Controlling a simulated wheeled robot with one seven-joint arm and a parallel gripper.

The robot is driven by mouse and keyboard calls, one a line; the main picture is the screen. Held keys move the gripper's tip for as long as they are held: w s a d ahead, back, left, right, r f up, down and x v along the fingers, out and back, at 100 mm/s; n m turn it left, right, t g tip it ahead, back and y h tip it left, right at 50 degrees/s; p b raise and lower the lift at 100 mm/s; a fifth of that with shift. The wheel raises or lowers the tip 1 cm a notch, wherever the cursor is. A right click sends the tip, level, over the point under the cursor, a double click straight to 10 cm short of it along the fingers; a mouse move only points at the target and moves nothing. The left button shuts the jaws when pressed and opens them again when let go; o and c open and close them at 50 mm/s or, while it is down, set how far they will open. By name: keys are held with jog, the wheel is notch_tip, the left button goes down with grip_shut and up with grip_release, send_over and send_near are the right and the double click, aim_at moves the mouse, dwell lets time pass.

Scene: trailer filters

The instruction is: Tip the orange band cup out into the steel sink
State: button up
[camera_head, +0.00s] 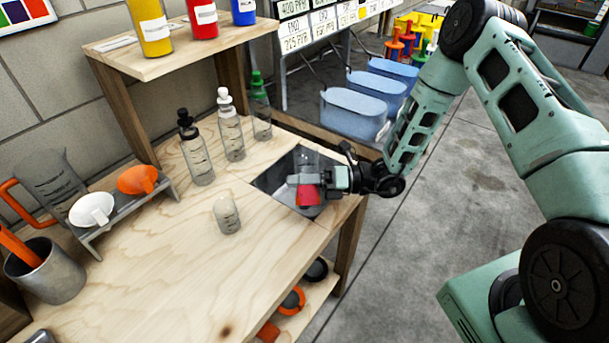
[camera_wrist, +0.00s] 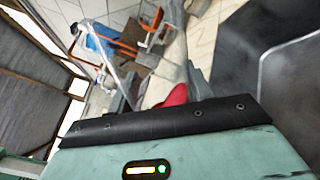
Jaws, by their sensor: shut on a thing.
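The steel sink (camera_head: 272,179) is a dark, shiny rectangular basin set into the right end of the wooden bench. My gripper (camera_head: 307,181) reaches in from the right, over the sink, and is shut on a clear cup (camera_head: 307,160) with red in its lower part (camera_head: 308,196). The cup looks roughly upright; any tilt is hard to judge. I cannot make out an orange band, as the fingers cover its middle.
A small clear beaker (camera_head: 227,215) stands on the bench left of the sink. Several bottles, including a black-capped one (camera_head: 195,150), stand behind. A rack holds a white funnel (camera_head: 91,209) and an orange funnel (camera_head: 138,179). Blue bins (camera_head: 352,113) lie beyond the bench.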

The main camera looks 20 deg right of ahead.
jog(key=shift+r, duration=0.25)
jog(key=shift+s+f+m, duration=0.1)
jog(key=shift+f+m, duration=0.1)
jog(key=shift+m, duration=0.8)
jog(key=shift+s+f+m, duration=0.1)
jog(key=shift+f+m, duration=0.05)
jog(key=shift+m, duration=0.85)
dwell(0.3)
jog(key=shift+w+d+r+m+p, duration=0.1)
jog(key=shift+w+r+m+p, duration=0.55)
jog(key=shift+m+p, duration=0.35)
jog(key=shift+w+f+m+p, duration=0.3)
jog(key=shift+m+p, duration=0.3)
jog(key=shift+m, duration=0.3)
dwell(1.4)
jog(key=shift+w+d+f+m+p, duration=0.1)
jog(key=shift+w+f+m+p, duration=0.1)
jog(key=shift+m, duration=0.5)
jog(key=shift+w+d+f+m+p, duration=0.1)
jog(key=shift+w+f+m+p, duration=0.1)
jog(key=shift+m, duration=0.5)
dwell(0.8)
